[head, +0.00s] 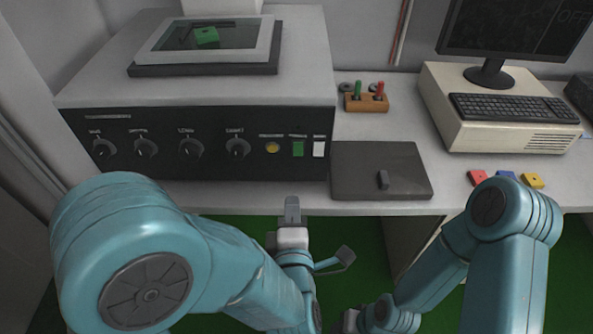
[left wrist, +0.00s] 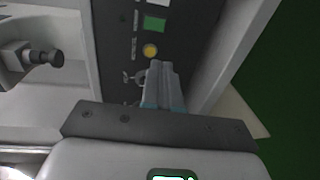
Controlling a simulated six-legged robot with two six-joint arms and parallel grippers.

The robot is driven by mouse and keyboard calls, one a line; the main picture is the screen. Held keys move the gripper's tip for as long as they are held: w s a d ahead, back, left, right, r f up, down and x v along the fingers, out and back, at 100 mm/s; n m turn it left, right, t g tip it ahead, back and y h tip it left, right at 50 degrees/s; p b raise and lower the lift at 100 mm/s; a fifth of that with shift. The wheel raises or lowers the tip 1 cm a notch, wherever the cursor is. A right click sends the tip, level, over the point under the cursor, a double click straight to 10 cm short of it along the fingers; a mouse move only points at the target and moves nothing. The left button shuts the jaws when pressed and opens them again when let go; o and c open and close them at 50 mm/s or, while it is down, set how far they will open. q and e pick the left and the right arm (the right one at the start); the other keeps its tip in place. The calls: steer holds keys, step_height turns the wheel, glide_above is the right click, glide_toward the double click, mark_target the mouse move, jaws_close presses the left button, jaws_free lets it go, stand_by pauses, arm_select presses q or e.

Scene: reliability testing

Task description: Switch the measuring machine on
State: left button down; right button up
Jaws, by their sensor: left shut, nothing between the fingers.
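The measuring machine (head: 205,180) is a pale box with a dark front panel at the back left. Its panel has several dark knobs, a yellow round button (head: 272,147), a green rectangular switch (head: 298,149) and a white one (head: 319,149). My left gripper (head: 292,205) is shut and empty, in front of and below the panel's right part. In the left wrist view its fingers (left wrist: 161,70) point at the panel, just below the yellow button (left wrist: 150,50) in the picture; the green switch (left wrist: 155,23) lies beyond. My right gripper is barely visible at the bottom edge; its jaws cannot be made out.
A green block (head: 207,36) sits on the machine's glass stage. A dark plate (head: 381,186) with a small block lies right of the machine. A wooden holder (head: 366,103), a monitor (head: 515,28) reading OFF, a keyboard (head: 512,108) and coloured blocks (head: 506,177) stand farther right.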

arm_select(q)
steer(key=d, duration=0.1)
steer(key=p, duration=0.3)
glide_toward(298, 155)
steer(key=w, duration=0.6)
steer(key=shift+w+f, duration=0.3)
steer(key=shift+f, duration=0.05)
steer(key=shift+w, duration=0.1)
steer(key=shift+f+b, duration=0.4)
steer(key=shift+b, duration=0.7)
steer(key=shift+w+r, duration=0.15)
steer(key=shift+r, duration=0.2)
